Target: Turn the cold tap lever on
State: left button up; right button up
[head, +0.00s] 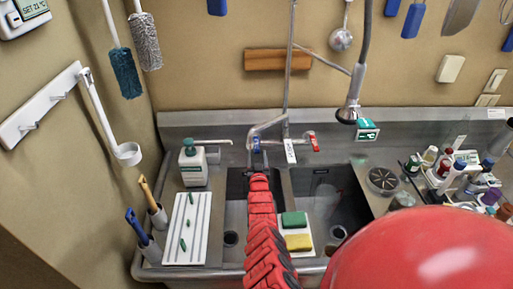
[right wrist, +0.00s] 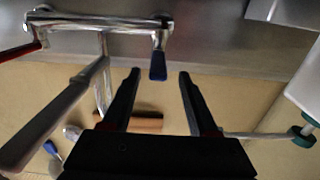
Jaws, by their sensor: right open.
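The blue cold tap lever (head: 257,145) is on the left end of the wall-mounted mixer tap (head: 285,131) above the sink. In the right wrist view the blue lever (right wrist: 157,67) hangs from the metal tap body (right wrist: 100,22). My right gripper (head: 258,163) reaches up over the sink, close to the lever. In the wrist view its two dark fingers (right wrist: 159,77) are open, and the lever lies between and just beyond their tips, with a gap on each side. The red lever (head: 315,143) is at the tap's right end. My left gripper is out of view.
A soap bottle (head: 193,168) and a white drying rack (head: 187,228) stand left of the basins. A green sponge (head: 293,218) and a yellow sponge (head: 298,242) lie between them. A spray hose nozzle (head: 349,108) hangs right of the tap. Several bottles crowd the right counter.

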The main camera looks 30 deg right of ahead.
aim_at(257, 145)
jog(key=b+x, duration=0.2)
jog(key=x, duration=0.1)
jog(key=b+x, duration=0.2)
jog(key=x, duration=0.1)
jog(key=shift+s+d+f, duration=0.15)
jog(key=shift+d+f, duration=0.05)
jog(key=shift+f, duration=0.05)
jog(key=shift+w+d+r+b, duration=0.1)
jog(key=shift+w+d+b, duration=0.15)
jog(key=shift+w+b, duration=0.3)
jog(key=shift+w+d+r, duration=0.15)
jog(key=shift+w+r, duration=0.1)
jog(key=shift+w, duration=0.05)
grip_shut()
dwell(0.6)
